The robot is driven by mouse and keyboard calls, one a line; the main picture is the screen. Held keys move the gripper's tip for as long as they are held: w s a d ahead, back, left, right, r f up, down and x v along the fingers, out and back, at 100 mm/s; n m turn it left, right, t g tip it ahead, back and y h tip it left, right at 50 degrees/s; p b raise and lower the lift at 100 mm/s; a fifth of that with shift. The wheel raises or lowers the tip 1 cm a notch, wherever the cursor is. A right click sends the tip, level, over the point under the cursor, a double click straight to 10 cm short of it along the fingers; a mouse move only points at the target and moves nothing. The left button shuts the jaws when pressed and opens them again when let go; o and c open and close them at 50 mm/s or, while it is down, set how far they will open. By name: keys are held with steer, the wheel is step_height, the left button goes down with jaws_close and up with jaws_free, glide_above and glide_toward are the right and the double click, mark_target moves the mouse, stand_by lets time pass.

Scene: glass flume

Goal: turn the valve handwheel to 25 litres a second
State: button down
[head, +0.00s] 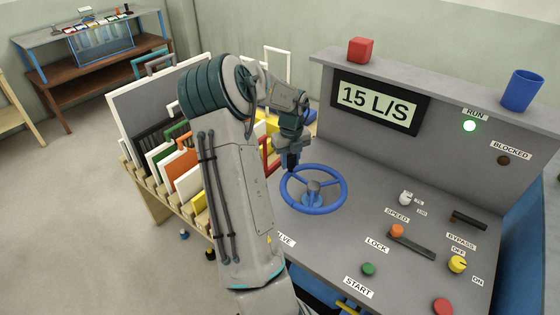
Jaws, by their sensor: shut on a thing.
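The blue valve handwheel (313,188) lies on the grey control desk, with spokes running to a central hub. My gripper (291,167) points down at the wheel's far left rim and is shut on it; my arm hides part of the fingers. The display (378,107) on the upright panel reads 15 L/S. The label for the valve, at the desk's front left, is partly hidden by my arm.
A red cube (360,50) and a blue cup (521,91) stand on the panel top. The orange lock knob (397,230) and other controls lie right of the wheel. A rack of coloured frames (160,165) stands left.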

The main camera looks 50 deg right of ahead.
steer(key=shift+s+d, duration=0.2)
steer(key=shift+d, duration=0.3)
steer(key=c, duration=1.2)
jaws_free()
steer(key=shift+o, duration=0.5)
steer(key=shift+s+r, duration=0.1)
steer(key=shift+s, duration=0.05)
steer(key=shift+w+a, duration=0.1)
steer(key=shift+w, duration=0.1)
step_height(320, 180, up, 14)
steer(key=b, duration=0.1)
steer(key=shift+b, duration=0.35)
